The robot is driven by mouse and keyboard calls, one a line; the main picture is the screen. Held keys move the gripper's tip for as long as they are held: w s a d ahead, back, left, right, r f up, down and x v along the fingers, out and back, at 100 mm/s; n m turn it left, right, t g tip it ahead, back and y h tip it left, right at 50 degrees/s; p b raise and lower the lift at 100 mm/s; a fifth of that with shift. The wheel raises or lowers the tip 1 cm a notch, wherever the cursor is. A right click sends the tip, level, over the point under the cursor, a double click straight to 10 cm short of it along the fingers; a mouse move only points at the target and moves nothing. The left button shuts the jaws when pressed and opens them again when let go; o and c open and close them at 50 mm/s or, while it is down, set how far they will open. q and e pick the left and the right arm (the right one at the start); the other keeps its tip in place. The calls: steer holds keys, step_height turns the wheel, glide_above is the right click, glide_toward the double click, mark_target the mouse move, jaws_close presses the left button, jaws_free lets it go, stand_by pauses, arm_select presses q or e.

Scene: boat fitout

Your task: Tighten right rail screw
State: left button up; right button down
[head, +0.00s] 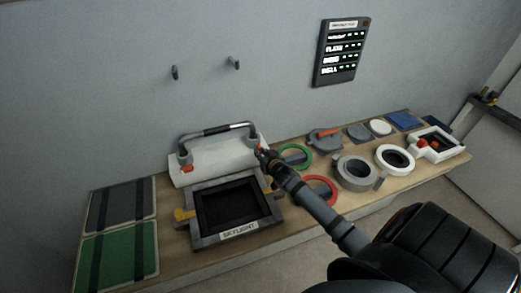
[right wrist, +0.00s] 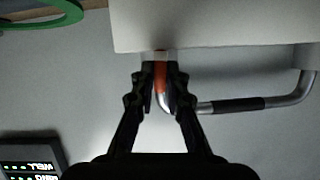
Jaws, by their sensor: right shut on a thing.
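A metal grab rail (head: 222,130) with a dark middle grip stands on a white block (head: 215,166) at the back of the bench. An orange screw (head: 187,168) shows at the rail's left foot. My right gripper (head: 259,153) reaches the rail's right foot and mostly hides the screw there in the head view. In the right wrist view, my right gripper (right wrist: 161,82) is shut on the orange right rail screw (right wrist: 160,71), one finger on each side. The rail (right wrist: 240,105) runs off to the right there. My left gripper is not in view.
A framed skylight (head: 208,239) sits in front of the block. Green (head: 297,156) and red (head: 322,190) rings, grey round fittings and a white ring (head: 394,159) lie to the right. Grey and green panels (head: 118,258) lie left. A lit panel (head: 342,52) hangs on the wall.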

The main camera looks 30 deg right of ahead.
steer(key=shift+s+d+f+m+t+y+b, duration=0.15)
steer(key=shift+m+t+y+b, duration=0.65)
steer(key=shift+m+b, duration=1.3)
steer(key=shift+w+d+f+m+t+y+b, duration=0.15)
steer(key=shift+m+t+y+b, duration=0.3)
steer(key=shift+m+y+b, duration=1.1)
steer(key=shift+s+d+f+m+t+y+b, duration=0.1)
steer(key=shift+s+f+m+t+y+b, duration=0.4)
steer(key=shift+m+b, duration=2.15)
steer(key=shift+w+r+n+b, duration=0.35)
steer(key=shift+n+b, duration=0.15)
steer(key=shift+b, duration=0.1)
steer(key=c, duration=1.4)
jaws_free()
steer(key=shift+o, duration=0.2)
